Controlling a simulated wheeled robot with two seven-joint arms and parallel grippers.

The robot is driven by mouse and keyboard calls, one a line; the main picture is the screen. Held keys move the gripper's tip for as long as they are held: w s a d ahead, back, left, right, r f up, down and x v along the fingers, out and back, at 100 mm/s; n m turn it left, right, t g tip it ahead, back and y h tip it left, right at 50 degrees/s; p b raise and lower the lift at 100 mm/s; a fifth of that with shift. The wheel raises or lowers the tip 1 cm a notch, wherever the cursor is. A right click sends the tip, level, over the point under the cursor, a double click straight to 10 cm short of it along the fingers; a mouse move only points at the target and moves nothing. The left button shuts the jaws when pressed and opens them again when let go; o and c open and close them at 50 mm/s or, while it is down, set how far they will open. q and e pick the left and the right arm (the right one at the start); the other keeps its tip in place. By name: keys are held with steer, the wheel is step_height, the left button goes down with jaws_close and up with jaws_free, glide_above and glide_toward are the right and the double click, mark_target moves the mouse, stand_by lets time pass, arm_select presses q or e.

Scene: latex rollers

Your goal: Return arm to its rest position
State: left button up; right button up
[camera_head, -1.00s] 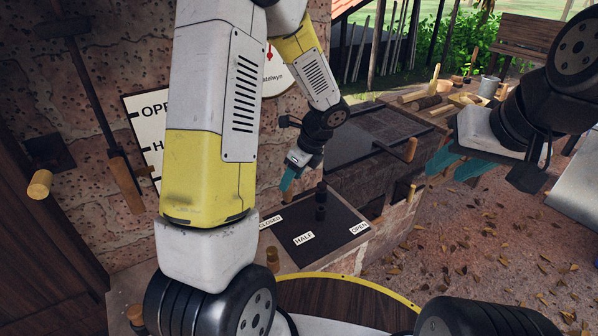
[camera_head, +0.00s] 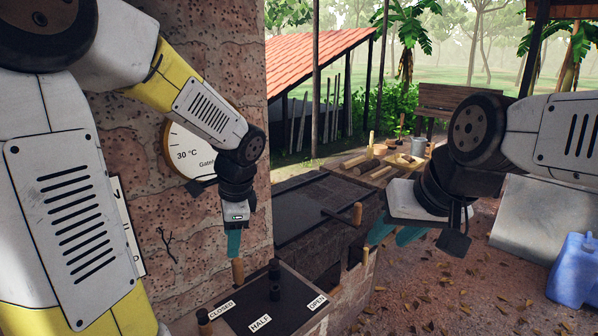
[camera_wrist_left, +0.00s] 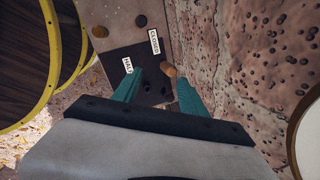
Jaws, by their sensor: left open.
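My left gripper (camera_head: 234,243) hangs fingers down above the back of the dark control panel (camera_head: 285,313), beside the brick wall. In the left wrist view its teal fingers (camera_wrist_left: 158,92) are spread apart with nothing gripped. A wooden peg (camera_head: 237,271) stands just below the fingertips in the head view; whether they touch cannot be told. A black knob (camera_head: 274,281) stands on the panel, to the right of the peg. My right gripper (camera_head: 393,238) is at the right, its two teal fingers apart and empty, over the ground.
The panel bears labels CLOSED (camera_head: 221,309), HALF (camera_head: 260,323) and OPEN (camera_head: 318,302). A wooden-handled rod (camera_head: 357,213) sticks out from the dark trough (camera_head: 310,210). A round gauge (camera_head: 183,155) is on the wall. A blue container (camera_head: 577,268) stands at far right.

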arm_select(q)
steer(key=s+d+r+n+t+h, duration=0.2)
steer(key=s+r+n+t+h, duration=0.2)
steer(key=s+r+n, duration=0.6)
steer(key=s+n, duration=0.2)
steer(key=n, duration=0.1)
steer(key=shift+s+d, duration=0.2)
steer(key=shift+s, duration=0.2)
